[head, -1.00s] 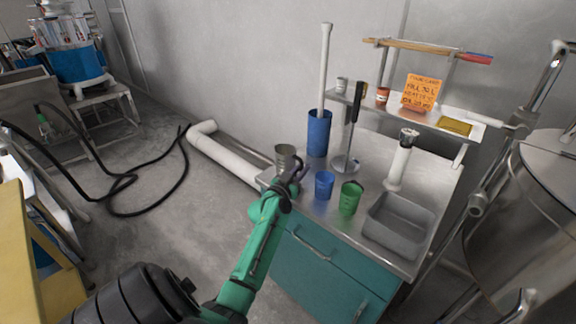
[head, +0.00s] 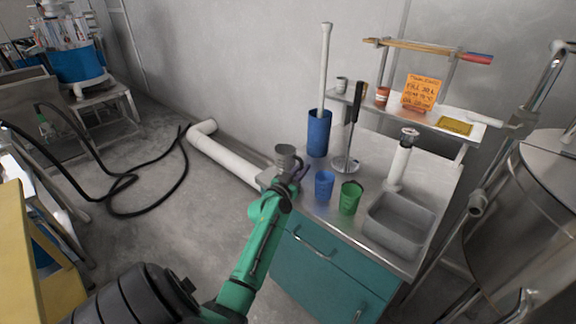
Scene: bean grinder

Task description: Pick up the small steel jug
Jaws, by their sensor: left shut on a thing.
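The small steel jug (head: 285,157) is at the left end of the steel-topped cabinet. It looks upright, and its lower part is partly hidden by my gripper. My left gripper (head: 288,176), on the green arm, is shut on the jug from the near side. I cannot tell for certain whether the jug's base touches the counter. My right gripper is not in view.
A blue cup (head: 324,185) and a green cup (head: 350,198) stand close to the right of the gripper. Behind are a tall blue cylinder (head: 318,135) and a ladle (head: 350,140). A grey basin (head: 398,224) sits at the right of the counter (head: 318,215).

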